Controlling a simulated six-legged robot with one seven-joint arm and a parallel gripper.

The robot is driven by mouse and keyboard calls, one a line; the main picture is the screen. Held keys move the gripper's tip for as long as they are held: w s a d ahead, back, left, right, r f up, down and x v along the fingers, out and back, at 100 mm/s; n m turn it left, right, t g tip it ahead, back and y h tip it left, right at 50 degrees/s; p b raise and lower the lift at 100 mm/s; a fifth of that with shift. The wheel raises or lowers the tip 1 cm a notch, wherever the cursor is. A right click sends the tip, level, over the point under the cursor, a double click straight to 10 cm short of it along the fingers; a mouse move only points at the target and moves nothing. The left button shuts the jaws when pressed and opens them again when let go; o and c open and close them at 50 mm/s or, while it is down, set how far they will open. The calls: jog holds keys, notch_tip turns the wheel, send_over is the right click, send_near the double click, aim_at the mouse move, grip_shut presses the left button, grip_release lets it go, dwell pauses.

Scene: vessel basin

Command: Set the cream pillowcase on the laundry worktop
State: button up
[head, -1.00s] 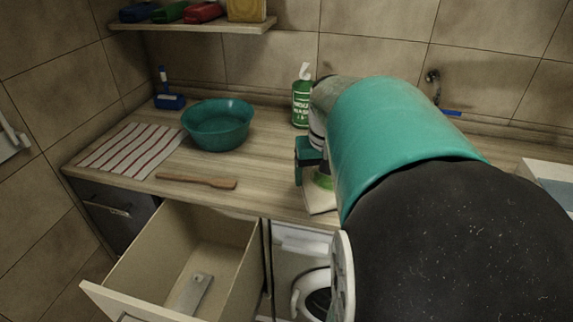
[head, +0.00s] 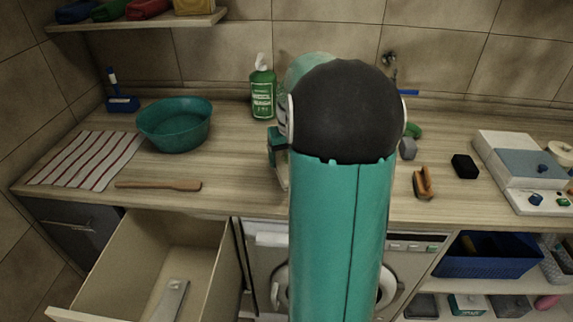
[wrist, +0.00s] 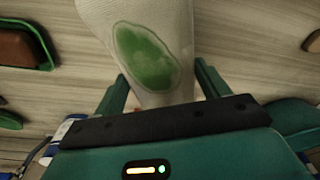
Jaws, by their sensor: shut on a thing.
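The cream pillowcase (wrist: 108,20), with a large green stain, hangs between the two teal fingers of my gripper (wrist: 163,88) in the wrist view. My gripper is shut on it. In the head view my arm hides most of the gripper, and only a pale strip of the pillowcase (head: 283,178) shows beside the arm. The laundry worktop (head: 235,160) is a long pale wooden surface. The pillowcase is over its front middle part; I cannot tell whether it touches the wood.
On the worktop are a teal basin (head: 174,128), a striped cloth (head: 85,160), a wooden paddle (head: 158,185), a green bottle (head: 262,92), a brown brush (head: 423,183) and a black block (head: 465,166). An open drawer (head: 205,265) juts out below left. Bare wood lies right of the basin.

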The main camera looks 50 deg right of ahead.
jog(key=shift+d+f, duration=0.15)
jog(key=shift+d, duration=0.05)
jog(key=shift+w+d+f, duration=0.1)
jog(key=shift+w+f, duration=0.05)
jog(key=shift+f, duration=0.55)
jog(key=shift+w+d+f, duration=0.1)
jog(key=shift+w+f, duration=0.1)
jog(key=shift+f, duration=0.55)
jog(key=shift+w+f, duration=0.15)
jog(key=shift+f, duration=0.55)
jog(key=o, duration=0.9)
jog(key=shift+o, duration=1.1)
jog(key=shift+s, duration=0.1)
jog(key=shift+r, duration=0.1)
